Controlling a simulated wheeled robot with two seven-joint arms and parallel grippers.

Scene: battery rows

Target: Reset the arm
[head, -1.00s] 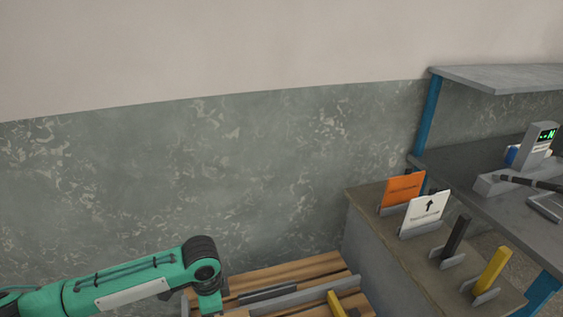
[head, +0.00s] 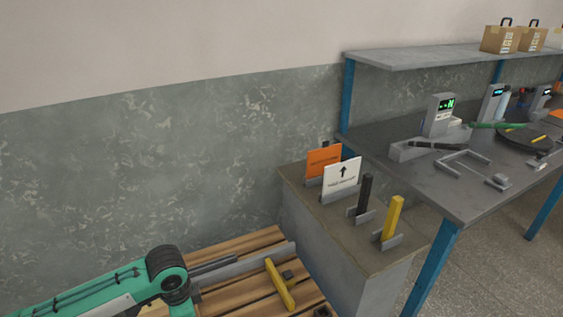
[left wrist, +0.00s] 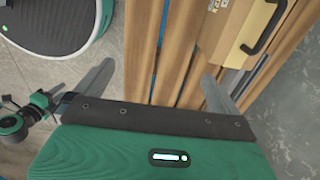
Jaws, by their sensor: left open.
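My left arm (head: 95,290) is green with black joints and comes in at the lower left of the head view. Its gripper is not clearly made out there. In the left wrist view my left gripper (left wrist: 157,75) is open, its two grey fingers wide apart with nothing between them but the wooden slats below. My right gripper is in neither view.
A wooden pallet (head: 258,238) lies below, with a yellow bar (head: 280,284) over it. A tan box (left wrist: 235,35) with a black handle shows in the wrist view. A grey stand (head: 310,228) holds cards and upright bars. A workbench (head: 445,190) is at right.

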